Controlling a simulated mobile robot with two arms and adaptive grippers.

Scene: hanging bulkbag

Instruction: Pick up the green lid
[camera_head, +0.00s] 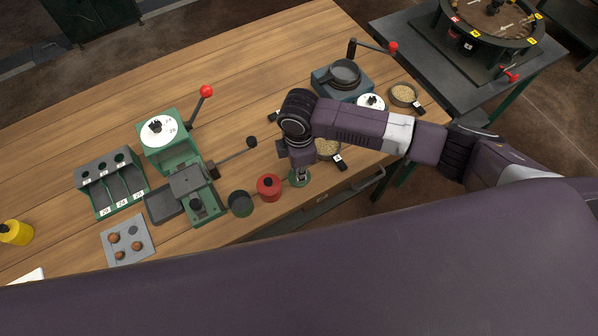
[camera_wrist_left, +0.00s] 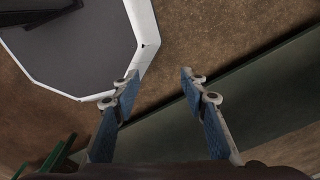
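A round green piece that looks like the green lid (camera_head: 296,182) sits near the front edge of the wooden table. My right gripper (camera_head: 302,174) points down right over it and hides part of it. I cannot tell whether the fingers touch or grip it. A dark green round cup (camera_head: 240,203) and a red lidded container (camera_head: 268,187) stand to its left. My left gripper (camera_wrist_left: 160,76) is open and empty in the left wrist view, over the brown floor. It is outside the head view.
A green press (camera_head: 180,170) with a red-knobbed lever and a slotted green rack (camera_head: 112,183) stand left on the table. Bowls of grain (camera_head: 403,94) and a blue-grey device (camera_head: 343,78) are to the right. My right arm crosses above the table's right part.

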